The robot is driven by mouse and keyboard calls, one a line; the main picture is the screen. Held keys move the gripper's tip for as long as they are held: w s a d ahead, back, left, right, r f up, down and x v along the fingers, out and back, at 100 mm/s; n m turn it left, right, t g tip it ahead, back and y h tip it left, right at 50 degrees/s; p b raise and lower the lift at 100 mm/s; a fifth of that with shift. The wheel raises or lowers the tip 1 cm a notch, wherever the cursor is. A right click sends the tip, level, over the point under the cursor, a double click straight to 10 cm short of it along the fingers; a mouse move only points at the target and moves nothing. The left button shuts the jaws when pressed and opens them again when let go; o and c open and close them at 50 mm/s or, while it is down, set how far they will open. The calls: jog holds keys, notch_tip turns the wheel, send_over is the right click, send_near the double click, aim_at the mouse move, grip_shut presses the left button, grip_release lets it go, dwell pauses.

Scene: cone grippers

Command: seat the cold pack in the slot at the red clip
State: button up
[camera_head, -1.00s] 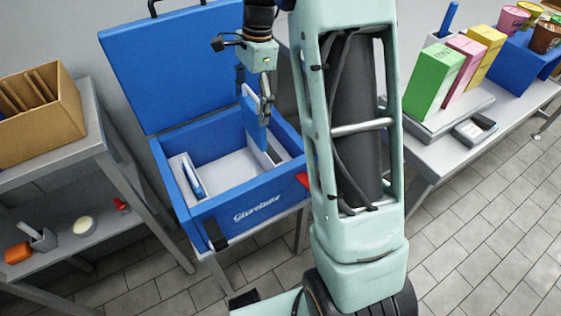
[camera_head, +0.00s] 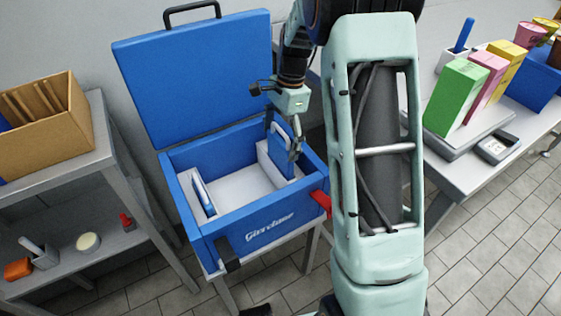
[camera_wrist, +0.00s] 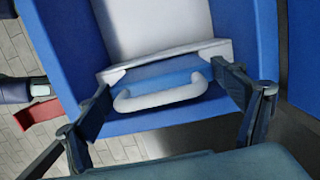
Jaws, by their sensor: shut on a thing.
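A blue cold pack with a pale handle (camera_head: 283,147) stands upright at the right end of the open blue cooler (camera_head: 225,222), on the side of the red clip (camera_head: 321,203). Its lower part is hidden behind the white slot wall (camera_head: 268,168), so I cannot tell how deep it sits. My gripper (camera_head: 294,150) is shut on this pack from above. In the wrist view the fingers (camera_wrist: 160,82) are at either side of the pack's handle (camera_wrist: 162,97), and the red clip (camera_wrist: 38,115) is at the left.
A second pack (camera_head: 203,194) stands in the left slot. The cooler's lid (camera_head: 195,80) is open at the back. A shelf with a cardboard box (camera_head: 45,130) is at left. A table with a green carton (camera_head: 455,95) and a scale (camera_head: 495,147) is at right. The cooler's middle is clear.

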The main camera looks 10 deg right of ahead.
aim_at(280, 158)
jog(key=shift+f+b, duration=0.85)
jog(key=shift+f, duration=2.4)
jog(key=shift+f, duration=0.2)
jog(key=o, duration=1.8)
jog(key=shift+c, duration=0.2)
notch_tip(280, 158, up, 12)
jog(key=d+p, duration=0.1)
jog(key=p, duration=0.2)
jog(key=shift+w+d, duration=0.25)
jog(key=shift+d, duration=0.1)
jog(key=shift+r, duration=0.15)
